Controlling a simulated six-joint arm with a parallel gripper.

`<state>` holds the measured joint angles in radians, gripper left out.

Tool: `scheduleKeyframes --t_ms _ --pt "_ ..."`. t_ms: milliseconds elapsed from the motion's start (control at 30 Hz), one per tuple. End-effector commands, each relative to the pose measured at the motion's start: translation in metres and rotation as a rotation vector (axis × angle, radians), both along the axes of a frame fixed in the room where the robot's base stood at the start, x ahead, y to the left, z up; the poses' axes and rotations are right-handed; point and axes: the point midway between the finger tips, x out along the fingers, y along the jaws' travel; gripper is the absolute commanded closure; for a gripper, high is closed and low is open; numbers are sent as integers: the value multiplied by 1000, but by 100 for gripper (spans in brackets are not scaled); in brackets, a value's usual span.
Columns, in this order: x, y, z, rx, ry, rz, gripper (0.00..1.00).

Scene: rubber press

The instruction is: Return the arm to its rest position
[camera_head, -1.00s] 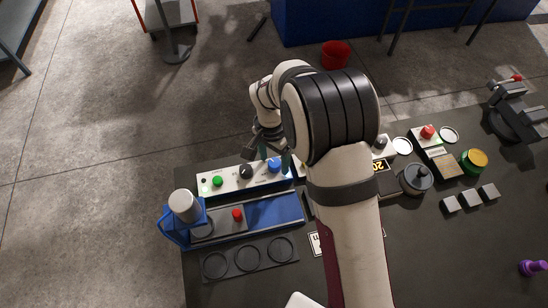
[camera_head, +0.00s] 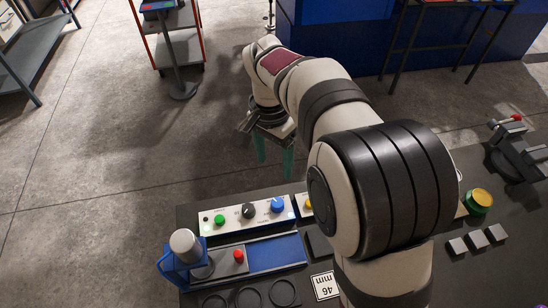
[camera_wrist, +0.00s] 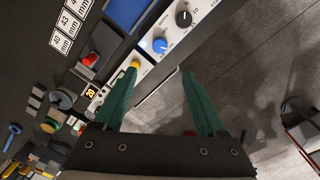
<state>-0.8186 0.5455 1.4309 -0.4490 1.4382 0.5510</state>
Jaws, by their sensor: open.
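My gripper (camera_head: 275,160) is past the far edge of the dark table (camera_head: 190,215), over the concrete floor, with its two green fingers pointing down. In the wrist view my gripper (camera_wrist: 158,80) has its fingers wide apart with nothing between them. It is clear of the control panel (camera_head: 240,212), a white box with a green button and black and blue knobs. My arm stretches from the lower right across the table and hides part of its middle and right.
A blue fixture with a white cylinder (camera_head: 184,243) stands at the table's left. A vise (camera_head: 520,150) stands at the right, near a yellow-topped green button (camera_head: 479,200) and grey blocks (camera_head: 477,240). A red-framed cart (camera_head: 172,50) and a blue cabinet (camera_head: 340,40) stand beyond open floor.

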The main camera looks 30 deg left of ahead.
Motion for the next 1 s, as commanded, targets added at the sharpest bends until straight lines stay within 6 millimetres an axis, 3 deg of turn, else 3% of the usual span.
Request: scheduleKeyframes --t_ms 367,433,467,567,600,700,833,900,1000 --pt "0 -1 0 0 0 -1 27" --pt "2 -15 7 6 3 -16 27" --pt "3 -30 14 12 7 -30 27" --pt "-7 -108 42 48 27 -104 27" --pt "-20 -146 52 67 35 -142 27" --pt "-73 -223 59 123 44 -229 27" --pt "-140 -270 43 180 38 -314 27" --pt "-162 -278 33 200 32 -338 27" --pt "-176 -281 26 210 28 -353 27"
